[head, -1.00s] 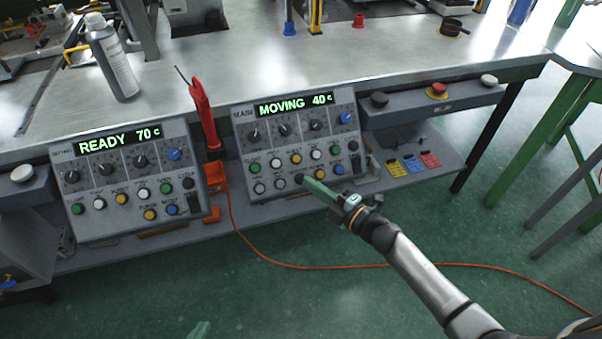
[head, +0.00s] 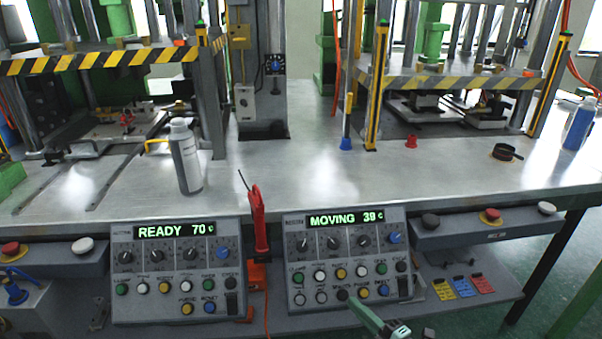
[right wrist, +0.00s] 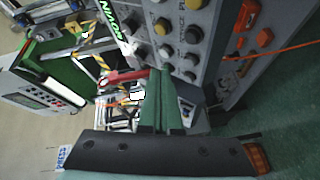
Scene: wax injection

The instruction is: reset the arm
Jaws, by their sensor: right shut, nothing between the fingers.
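My right gripper (head: 354,302) is at the bottom of the head view, with its green fingers together and empty. Its tips overlap the lower edge of the right control panel (head: 296,240), by a dark button in the bottom row; I cannot tell whether they touch it. In the right wrist view the green fingers (right wrist: 160,75) are side by side, with the panel (right wrist: 203,50) and its buttons beyond them. The right panel's display (head: 345,219) reads MOVING 39 c. The left panel's display (head: 175,231) reads READY 70 c. My left gripper is not in view.
A metal table (head: 300,180) spans the view behind the panels. A spray can (head: 186,160) stands on it. A red tool (head: 257,220) stands upright between the panels. Two presses with striped bars (head: 440,80) stand at the back. Green floor (head: 565,255) is open at right.

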